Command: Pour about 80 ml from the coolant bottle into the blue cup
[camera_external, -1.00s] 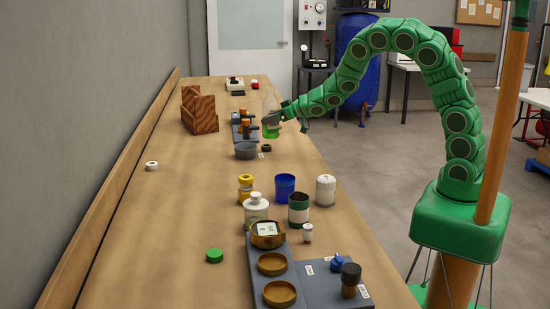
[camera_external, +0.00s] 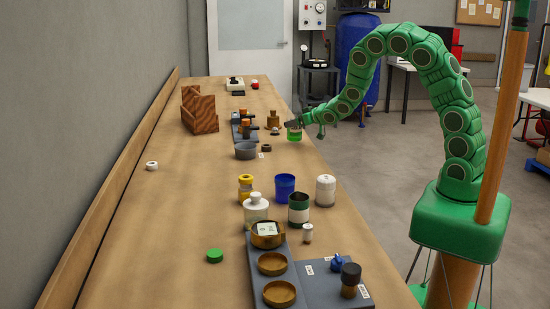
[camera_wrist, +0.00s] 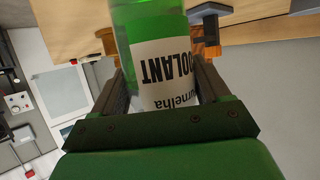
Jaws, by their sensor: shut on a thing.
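The coolant bottle (camera_external: 294,133), with green contents, is held by my gripper (camera_external: 297,123) beside the right edge of the bench. In the wrist view, its green body and white label reading "COOLANT" (camera_wrist: 170,68) fill the space between the fingers (camera_wrist: 160,88). The fingers are shut on it. The bottle looks roughly upright in the external view, but its mouth cannot be made out. The blue cup (camera_external: 285,188) stands upright on the bench, nearer the camera than the bottle and apart from it. Its inside is too small to read for contents.
A green-and-white canister (camera_external: 299,210), a white canister (camera_external: 326,190), a yellow container (camera_external: 246,188) and a cream bottle (camera_external: 256,208) stand around the cup. The bench's left side is mostly clear.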

